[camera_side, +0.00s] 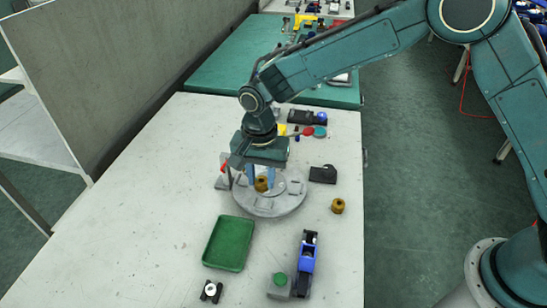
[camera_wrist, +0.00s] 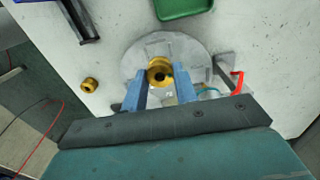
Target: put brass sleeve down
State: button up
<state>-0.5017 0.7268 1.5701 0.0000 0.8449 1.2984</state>
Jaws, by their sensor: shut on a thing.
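A brass sleeve (camera_wrist: 159,72) is between the two blue fingertips of my gripper (camera_wrist: 161,88), over the grey round plate. In the side view the sleeve (camera_side: 261,184) shows between the fingers of my gripper (camera_side: 261,176), low over the round plate (camera_side: 270,206). The gripper is shut on the sleeve. I cannot tell whether the sleeve touches the plate. A second brass piece (camera_side: 338,206) stands on the table to the right of the plate; it also shows in the wrist view (camera_wrist: 89,85).
A green tray (camera_side: 207,257) lies in front of the plate. A blue-and-black tool (camera_side: 306,263) and a grey block with a green top (camera_side: 279,286) stand right of it. A black block (camera_side: 323,174) is right of the plate. The table's left front (camera_side: 120,230) is clear.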

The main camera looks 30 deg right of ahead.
notch_tip(320, 180, up, 12)
send_over(229, 243)
notch_tip(229, 243, down, 20)
jog(key=shift+f, duration=0.1)
dwell(0.9)
jog(key=shift+f, duration=0.1)
jog(key=o, duration=0.9)
jog(key=shift+c, duration=0.2)
notch_tip(229, 243, up, 12)
jog(key=shift+d+r, duration=0.15)
jog(key=shift+r, duration=0.05)
dwell(0.6)
